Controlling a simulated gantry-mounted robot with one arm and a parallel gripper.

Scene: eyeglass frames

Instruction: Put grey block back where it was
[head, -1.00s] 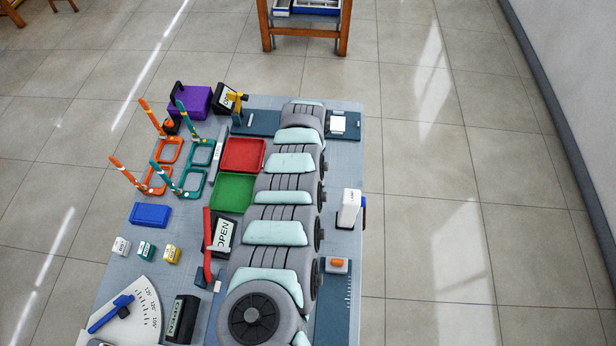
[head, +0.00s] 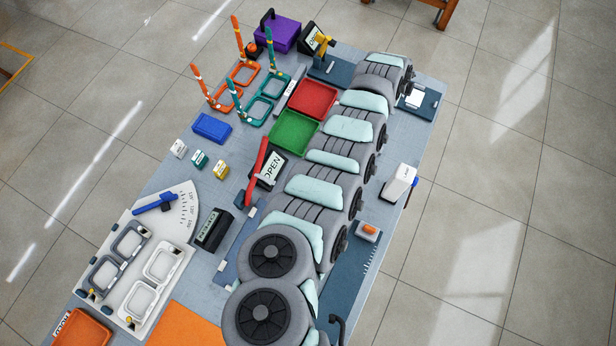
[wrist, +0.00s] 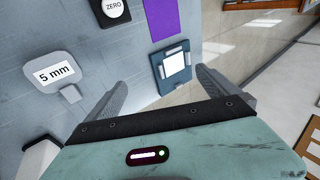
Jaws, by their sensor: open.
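No block is plainly the grey one. The nearest match in the head view is a small pale grey-white labelled block (head: 178,148), standing left of a teal block (head: 199,160) and a yellow block (head: 220,170). My gripper (wrist: 162,78) is open and empty in the wrist view, its two grey fingers spread apart. Beyond and between the fingertips lies a dark blue holder (wrist: 158,70) with a white square face (wrist: 175,63).
A red tray (head: 313,100) and a green tray (head: 294,133) lie left of my arm. Eyeglass frames (head: 243,75) with upright temples stand at the upper left. A white box (head: 398,182) stands near the right edge. The wrist view shows a "5 mm" tag (wrist: 57,75) and a purple strip (wrist: 165,18).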

